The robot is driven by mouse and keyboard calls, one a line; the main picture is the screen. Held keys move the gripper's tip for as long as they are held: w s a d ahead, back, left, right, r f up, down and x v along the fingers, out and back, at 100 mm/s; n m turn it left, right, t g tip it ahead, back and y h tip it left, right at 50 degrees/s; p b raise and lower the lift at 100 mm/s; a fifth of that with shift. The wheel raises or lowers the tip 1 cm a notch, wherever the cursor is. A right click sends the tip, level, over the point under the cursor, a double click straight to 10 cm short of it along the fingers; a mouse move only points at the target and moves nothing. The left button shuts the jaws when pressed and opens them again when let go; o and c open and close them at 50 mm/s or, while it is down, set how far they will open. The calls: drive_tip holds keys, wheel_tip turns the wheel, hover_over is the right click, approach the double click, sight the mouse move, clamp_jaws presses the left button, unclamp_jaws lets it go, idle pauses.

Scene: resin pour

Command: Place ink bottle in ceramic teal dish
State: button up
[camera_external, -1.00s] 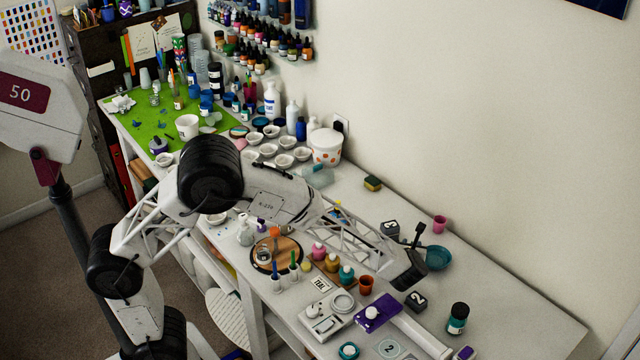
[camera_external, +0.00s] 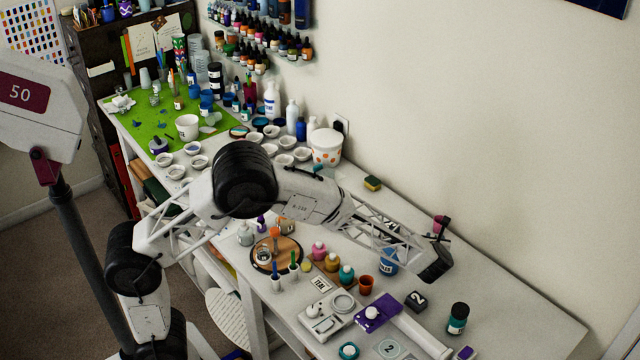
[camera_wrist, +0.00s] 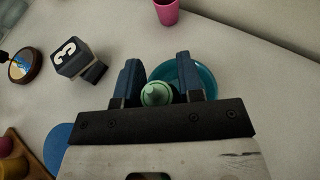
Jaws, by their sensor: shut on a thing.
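The ink bottle (camera_wrist: 156,94), with a pale green cap and nozzle, is between the fingers of my gripper (camera_wrist: 158,66) in the wrist view. My gripper is shut on it. The ceramic teal dish (camera_wrist: 211,80) shows behind the bottle and the right finger, which hide part of it. The bottle overlaps the dish's left side in this view; its base is hidden, so I cannot tell whether it touches the dish. In the external view my gripper (camera_external: 437,260) is over the far right part of the desk and hides the dish and the held bottle.
A pink cup (camera_wrist: 166,11) stands beyond the dish. A dark block marked 3 (camera_wrist: 72,58) lies to the left. The desk right of the dish is clear.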

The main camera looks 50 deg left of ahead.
drive_tip(key=shift+f, duration=1.8)
drive_tip(key=o, duration=0.9)
drive_tip(key=shift+s+d+r, duration=0.1)
drive_tip(key=v, duration=1.1)
drive_tip(key=shift+s+d+r, duration=0.2)
drive_tip(key=shift+s+d, duration=0.05)
drive_tip(key=shift+a, duration=0.1)
